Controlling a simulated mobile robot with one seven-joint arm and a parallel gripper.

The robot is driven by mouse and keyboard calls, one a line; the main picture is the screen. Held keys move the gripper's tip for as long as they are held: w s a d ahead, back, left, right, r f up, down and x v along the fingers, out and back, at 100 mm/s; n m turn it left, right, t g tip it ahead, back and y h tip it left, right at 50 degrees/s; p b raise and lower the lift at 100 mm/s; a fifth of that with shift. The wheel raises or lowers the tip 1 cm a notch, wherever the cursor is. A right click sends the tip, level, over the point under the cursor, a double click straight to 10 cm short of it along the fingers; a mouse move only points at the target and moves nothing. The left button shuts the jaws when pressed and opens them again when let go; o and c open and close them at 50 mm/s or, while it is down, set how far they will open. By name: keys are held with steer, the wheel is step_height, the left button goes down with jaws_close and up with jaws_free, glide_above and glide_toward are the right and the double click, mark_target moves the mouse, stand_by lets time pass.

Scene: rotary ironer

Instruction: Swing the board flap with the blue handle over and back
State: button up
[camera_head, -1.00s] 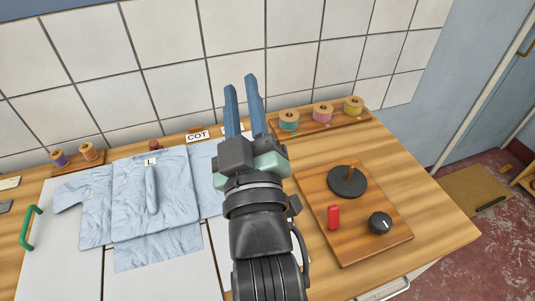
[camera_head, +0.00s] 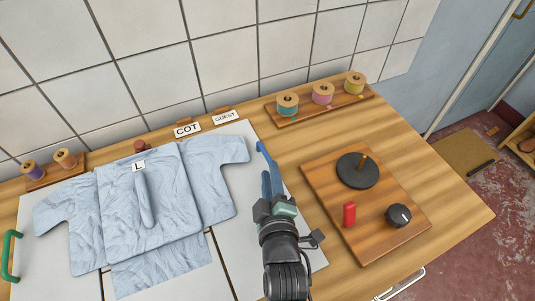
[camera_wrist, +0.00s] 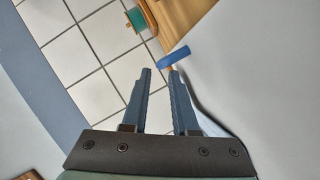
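The right board flap (camera_head: 238,255) is a pale grey panel lying flat, with a light blue shirt (camera_head: 160,205) spread across the board. The blue handle (camera_head: 262,149) is at the flap's right edge, partly hidden behind my fingers in the head view. My gripper (camera_head: 268,174) is low over that edge, its blue-grey fingers pointing at the handle. In the wrist view my gripper (camera_wrist: 160,72) has its fingers apart with nothing seen between them. The blue handle (camera_wrist: 175,56) lies just beyond the right fingertip; I cannot tell if they touch.
A green handle (camera_head: 10,256) is at the board's left edge. A wooden panel (camera_head: 330,195) with a black disc, red switch and dark knob lies right of my gripper. A rack of thread spools (camera_head: 322,100) and COT (camera_head: 187,130) and GUEST (camera_head: 226,116) signs stand behind.

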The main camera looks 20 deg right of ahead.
mark_target(268, 155)
steer(key=shift+x, duration=3.2)
jaws_close()
